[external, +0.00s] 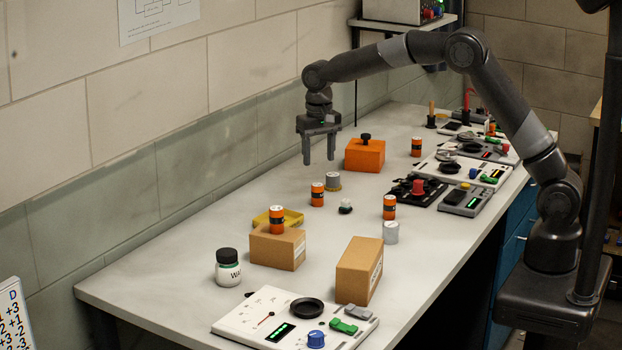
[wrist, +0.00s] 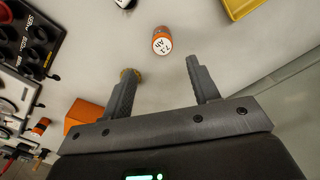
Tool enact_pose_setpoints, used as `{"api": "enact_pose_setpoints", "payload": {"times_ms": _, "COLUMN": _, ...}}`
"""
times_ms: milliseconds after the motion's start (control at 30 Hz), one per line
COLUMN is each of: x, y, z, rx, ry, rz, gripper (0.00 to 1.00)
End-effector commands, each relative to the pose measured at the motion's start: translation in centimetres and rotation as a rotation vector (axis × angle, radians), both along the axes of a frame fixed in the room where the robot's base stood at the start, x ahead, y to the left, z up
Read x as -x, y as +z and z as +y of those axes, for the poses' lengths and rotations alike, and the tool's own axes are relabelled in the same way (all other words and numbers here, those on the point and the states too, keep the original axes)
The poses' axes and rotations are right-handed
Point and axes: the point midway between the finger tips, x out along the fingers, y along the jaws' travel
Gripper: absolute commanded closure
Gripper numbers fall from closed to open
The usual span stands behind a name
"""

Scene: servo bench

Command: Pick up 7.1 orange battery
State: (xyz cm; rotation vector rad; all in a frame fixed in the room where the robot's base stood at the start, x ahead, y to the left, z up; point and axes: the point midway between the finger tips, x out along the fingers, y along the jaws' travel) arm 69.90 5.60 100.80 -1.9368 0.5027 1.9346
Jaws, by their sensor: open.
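The orange battery (wrist: 162,42) marked "7.1 Ah" stands upright on the bench in the wrist view, with its white labelled top towards me. My gripper (external: 321,161) is open and empty, pointing down, well above the bench near this battery. In the wrist view, the battery lies just beyond the gap between my fingertips (wrist: 161,66), touching neither.
Other orange batteries stand on a cardboard box (external: 288,250), at centre right (external: 389,208) and farther back (external: 416,147). A yellow tray (external: 293,217), a small round knob (external: 345,207) and an orange box (external: 365,157) are nearby. Instrument panels (external: 440,170) fill the right edge.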

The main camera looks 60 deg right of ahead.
Motion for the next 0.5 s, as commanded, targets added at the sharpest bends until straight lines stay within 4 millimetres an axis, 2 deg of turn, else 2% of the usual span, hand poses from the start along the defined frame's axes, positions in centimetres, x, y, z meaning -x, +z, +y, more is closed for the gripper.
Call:
{"api": "enact_pose_setpoints", "payload": {"times_ms": 300, "x": -0.1, "y": -4.6, "z": 0.0, "rx": 0.000, "ry": -0.001, "rz": 0.004, "gripper": 0.45}}
{"api": "enact_pose_setpoints", "payload": {"times_ms": 500, "x": -0.1, "y": -5.9, "z": 0.1, "rx": 0.000, "ry": -0.001, "rz": 0.002, "gripper": 0.45}}
